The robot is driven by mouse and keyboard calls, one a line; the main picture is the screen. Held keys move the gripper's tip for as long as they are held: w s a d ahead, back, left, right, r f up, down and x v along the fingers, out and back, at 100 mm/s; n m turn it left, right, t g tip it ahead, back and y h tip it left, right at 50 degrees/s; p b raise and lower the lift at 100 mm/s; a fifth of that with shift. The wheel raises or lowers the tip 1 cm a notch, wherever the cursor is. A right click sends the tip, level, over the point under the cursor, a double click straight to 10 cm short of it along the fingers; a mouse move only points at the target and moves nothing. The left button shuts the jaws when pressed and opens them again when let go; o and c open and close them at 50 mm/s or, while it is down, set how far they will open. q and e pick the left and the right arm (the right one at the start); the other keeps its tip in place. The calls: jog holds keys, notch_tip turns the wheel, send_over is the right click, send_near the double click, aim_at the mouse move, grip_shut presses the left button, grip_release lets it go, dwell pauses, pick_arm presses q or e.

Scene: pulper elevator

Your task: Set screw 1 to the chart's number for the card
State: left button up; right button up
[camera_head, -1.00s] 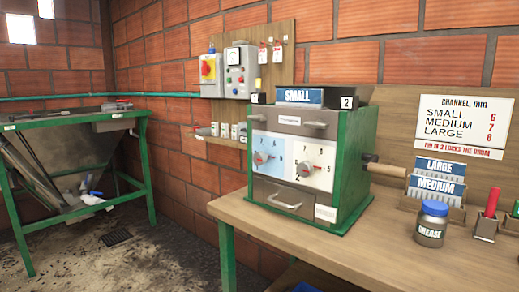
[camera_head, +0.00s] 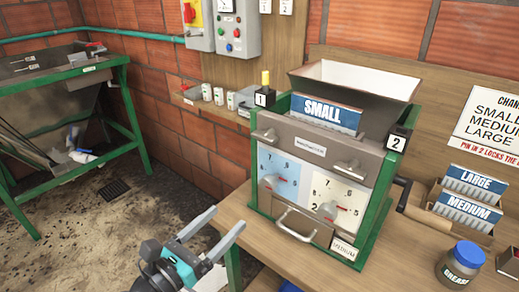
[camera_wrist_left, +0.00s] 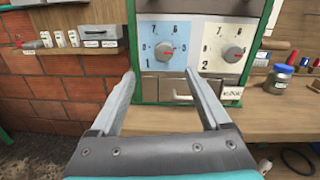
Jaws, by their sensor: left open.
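The green-framed machine (camera_head: 300,150) stands on the bench with a SMALL card (camera_head: 323,110) on top. Screw 2 (camera_head: 327,210) is on the white right dial. The chart (camera_head: 490,122) lists SMALL, MEDIUM and LARGE, but its numbers are cut off now; the earlier frame shows SMALL 6. My left gripper (camera_head: 226,218) is open and empty, in front of and below the dials, touching neither knob. My right gripper is out of view.
A yellow-topped pin (camera_head: 265,80) stands at block 1; block 2 (camera_head: 398,140) shows none. A drawer handle (camera_head: 296,225) sticks out below the dials. LARGE (camera_head: 474,181) and MEDIUM (camera_head: 466,211) cards and a grease jar (camera_head: 460,264) are at the right.

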aim_at(265, 185)
pick_arm(q)
jog(key=shift+m+g+h, duration=0.3)
jog(key=shift+m+g, duration=0.1)
jog(key=shift+m, duration=0.5)
jog(key=p+x, duration=0.2)
jog(key=x, duration=1.2)
jog(key=shift+d, duration=0.1)
jog(key=shift+x, duration=0.8)
grip_shut()
